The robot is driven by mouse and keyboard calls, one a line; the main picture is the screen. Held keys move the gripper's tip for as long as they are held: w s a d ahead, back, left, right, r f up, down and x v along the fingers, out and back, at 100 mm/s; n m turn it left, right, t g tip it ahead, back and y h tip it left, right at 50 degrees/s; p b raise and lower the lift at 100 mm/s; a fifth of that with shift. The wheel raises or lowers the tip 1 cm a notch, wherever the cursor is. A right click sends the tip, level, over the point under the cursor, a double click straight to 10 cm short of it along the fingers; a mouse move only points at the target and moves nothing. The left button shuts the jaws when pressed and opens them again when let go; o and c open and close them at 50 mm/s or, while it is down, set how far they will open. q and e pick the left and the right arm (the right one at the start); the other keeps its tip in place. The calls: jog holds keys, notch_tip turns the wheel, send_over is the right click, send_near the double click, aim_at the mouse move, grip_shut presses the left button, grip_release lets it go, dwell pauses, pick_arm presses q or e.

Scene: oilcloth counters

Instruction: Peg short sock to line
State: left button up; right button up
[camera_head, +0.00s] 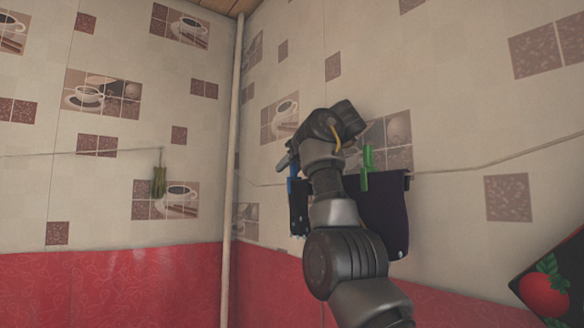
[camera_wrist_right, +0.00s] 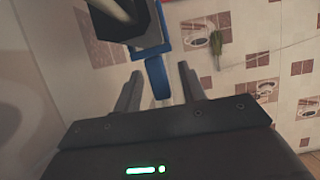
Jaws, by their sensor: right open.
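A clothesline (camera_head: 470,166) runs along the tiled wall. A dark cloth (camera_head: 385,215) hangs from it under a green peg (camera_head: 367,168), partly hidden by my right arm. A smaller dark piece (camera_head: 299,208) hangs left of my arm, beside a blue peg (camera_head: 291,187); I cannot tell which piece is the short sock. My right gripper (camera_head: 284,160) is raised at the line by the blue peg. In the right wrist view its jaws (camera_wrist_right: 160,74) are open, with the blue peg (camera_wrist_right: 157,80) between or just beyond the fingertips and dark cloth (camera_wrist_right: 110,22) above. My left gripper is out of view.
An olive-green peg (camera_head: 158,180) hangs alone on the line at the left wall. A light vertical pole (camera_head: 232,150) stands at the wall corner. A dark item with a tomato print (camera_head: 545,292) is at lower right. The line right of the large cloth is clear.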

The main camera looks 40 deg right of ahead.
jog(key=shift+s+b, duration=0.4)
jog(key=shift+s, duration=0.05)
jog(key=b+v, duration=0.3)
jog(key=v, duration=0.3)
jog(key=shift+s+r, duration=0.25)
jog(key=shift+w, duration=0.1)
